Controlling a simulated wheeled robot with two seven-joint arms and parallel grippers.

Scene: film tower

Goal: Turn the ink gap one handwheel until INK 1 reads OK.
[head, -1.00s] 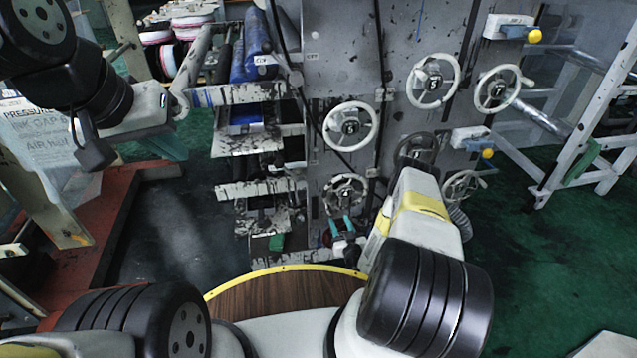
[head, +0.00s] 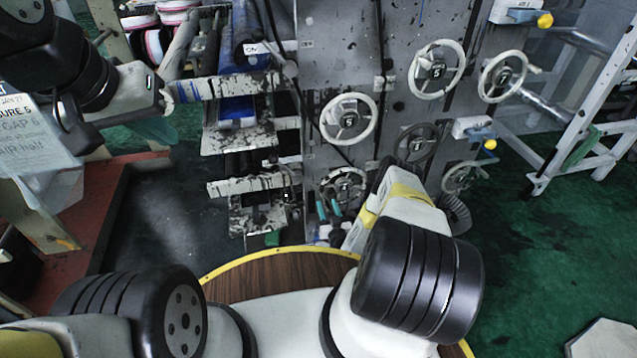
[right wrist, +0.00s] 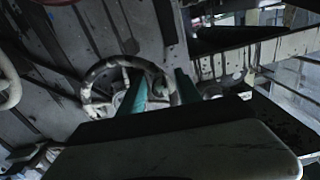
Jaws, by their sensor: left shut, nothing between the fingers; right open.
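Several handwheels sit on the grey machine panel. A dark-stained handwheel (head: 343,187) is low on the left, and a white one (head: 348,118) is above it. I cannot read which is ink gap one, nor any INK 1 reading. My right gripper (head: 328,210), with teal fingers, is open at the lower left of the stained wheel. In the right wrist view the open fingers (right wrist: 160,88) point toward a stained wheel rim (right wrist: 90,80); contact cannot be told. My left gripper (head: 157,132) is shut and empty at the left, away from the wheels.
More handwheels are at upper right (head: 437,69), far right (head: 502,75), dark centre (head: 416,145) and lower right (head: 463,177). Stained rollers and bars (head: 240,140) stand left of the panel. A white frame (head: 575,120) is at right. Green floor (head: 540,240) is open at lower right.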

